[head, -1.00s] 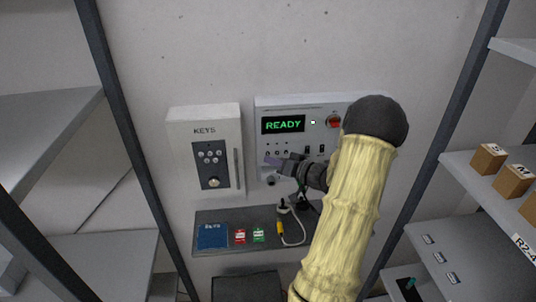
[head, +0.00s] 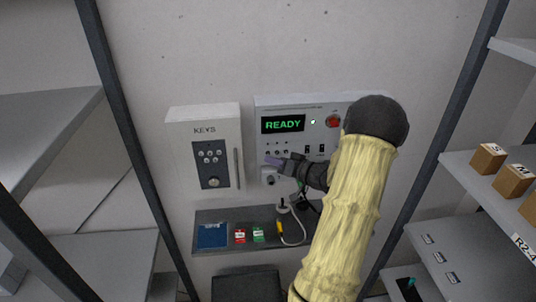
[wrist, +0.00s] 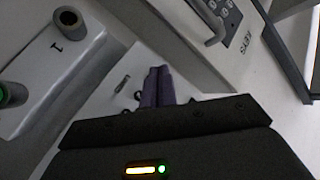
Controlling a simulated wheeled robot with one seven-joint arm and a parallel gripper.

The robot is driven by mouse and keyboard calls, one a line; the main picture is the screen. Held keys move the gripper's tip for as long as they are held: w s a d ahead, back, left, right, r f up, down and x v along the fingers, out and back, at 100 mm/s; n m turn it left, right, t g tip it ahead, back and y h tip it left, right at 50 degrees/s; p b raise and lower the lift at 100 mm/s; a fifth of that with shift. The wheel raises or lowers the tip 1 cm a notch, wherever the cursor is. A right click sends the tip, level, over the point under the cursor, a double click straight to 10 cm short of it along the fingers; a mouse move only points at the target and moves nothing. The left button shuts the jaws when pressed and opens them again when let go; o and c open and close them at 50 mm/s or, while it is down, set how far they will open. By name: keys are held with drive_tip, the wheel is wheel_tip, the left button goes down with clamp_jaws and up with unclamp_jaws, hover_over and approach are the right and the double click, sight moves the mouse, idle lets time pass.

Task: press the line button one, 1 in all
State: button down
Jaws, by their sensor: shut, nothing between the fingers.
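The grey control panel (head: 262,110) hangs on the wall, with a green READY display (head: 283,124). My arm hides the panel's lower right.
A KEYS box (head: 205,125) with a keypad and handle is just left of the panel. A red knob (head: 333,121) is at the panel's right. A shelf below (head: 205,245) holds a blue booklet, red and green items and a cable. Racks flank both sides.

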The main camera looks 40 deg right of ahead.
drive_tip(key=shift+w+d+b, duration=0.4)
drive_tip(key=shift+w+b, duration=0.3)
drive_tip(key=shift+b, duration=0.65)
idle(0.6)
drive_tip(key=shift+s, duration=0.1)
drive_tip(key=shift+s+a+b, duration=0.4)
drive_tip(key=shift+s+b, duration=0.15)
drive_tip(key=shift+b, duration=0.5)
drive_tip(key=s+a+b, duration=0.1)
drive_tip(key=s+b, duration=0.1)
drive_tip(key=s+a+b, duration=0.1)
drive_tip(key=s+b, duration=0.1)
drive_tip(key=shift+s+a, duration=0.1)
drive_tip(key=shift+a, duration=0.25)
idle(0.7)
